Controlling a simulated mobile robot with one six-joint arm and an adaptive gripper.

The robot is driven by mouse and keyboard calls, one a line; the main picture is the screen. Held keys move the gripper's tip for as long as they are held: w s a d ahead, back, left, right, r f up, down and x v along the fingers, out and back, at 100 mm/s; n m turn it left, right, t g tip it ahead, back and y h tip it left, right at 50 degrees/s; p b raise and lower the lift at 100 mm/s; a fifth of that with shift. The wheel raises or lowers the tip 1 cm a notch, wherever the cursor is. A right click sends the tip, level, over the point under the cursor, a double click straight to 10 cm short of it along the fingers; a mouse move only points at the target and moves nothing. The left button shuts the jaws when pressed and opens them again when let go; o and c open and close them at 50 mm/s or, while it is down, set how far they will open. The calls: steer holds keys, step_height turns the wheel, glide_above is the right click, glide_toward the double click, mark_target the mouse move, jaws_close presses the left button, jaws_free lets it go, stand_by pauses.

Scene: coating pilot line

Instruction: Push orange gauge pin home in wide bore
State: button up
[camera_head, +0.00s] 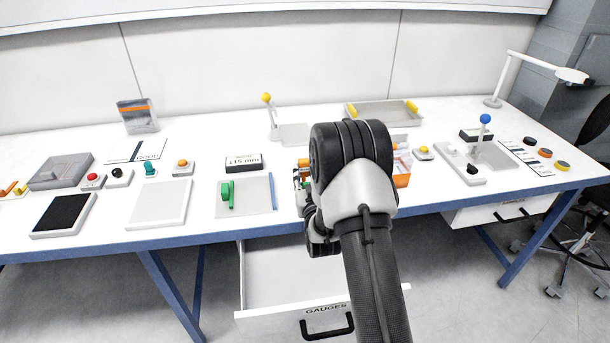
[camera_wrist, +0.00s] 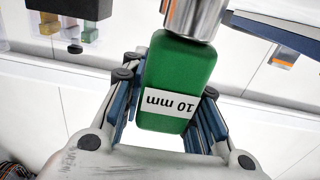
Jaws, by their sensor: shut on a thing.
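My gripper (camera_wrist: 170,80) is shut on a green handle (camera_wrist: 182,62) marked "10 mm", which reads upside down in the wrist view. A shiny metal cylinder (camera_wrist: 195,15) continues from the handle's far end and runs out of the frame. In the head view my gripper is mostly hidden behind my own arm, over the bench's front middle. I cannot make out an orange gauge pin for certain; orange pieces (camera_head: 12,188) lie at the bench's far left. I cannot tell which item holds the wide bore.
An open drawer (camera_head: 326,309) marked "GAUGES" juts out below the bench.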

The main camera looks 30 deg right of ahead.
mark_target(304, 180)
steer(key=shift+f, duration=0.35)
steer(key=shift+f, duration=0.3)
steer(key=shift+f, duration=1.05)
steer(key=o, duration=1.1)
steer(key=shift+o, duration=0.2)
steer(key=v, duration=1.2)
steer(key=shift+r, duration=0.1)
